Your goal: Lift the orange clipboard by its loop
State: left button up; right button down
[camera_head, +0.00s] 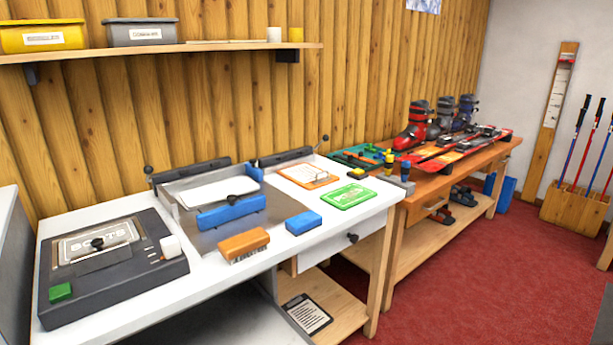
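The orange clipboard (318,185) lies flat on the white bench top (352,226), toward its far right. A white sheet covers most of it, and its orange border shows around the sheet. Neither of my grippers is in view.
A green board (348,196) lies just in front of the clipboard. A blue block (303,223), an orange-brown brush (244,243) and a grey metal device with a blue bar (231,211) stand to the left. A wooden bench with skis (452,150) adjoins on the right.

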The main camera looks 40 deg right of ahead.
aim_at(309, 178)
jog(key=z, duration=2.25)
jog(key=i, duration=2.5)
jog(key=u, duration=0.1)
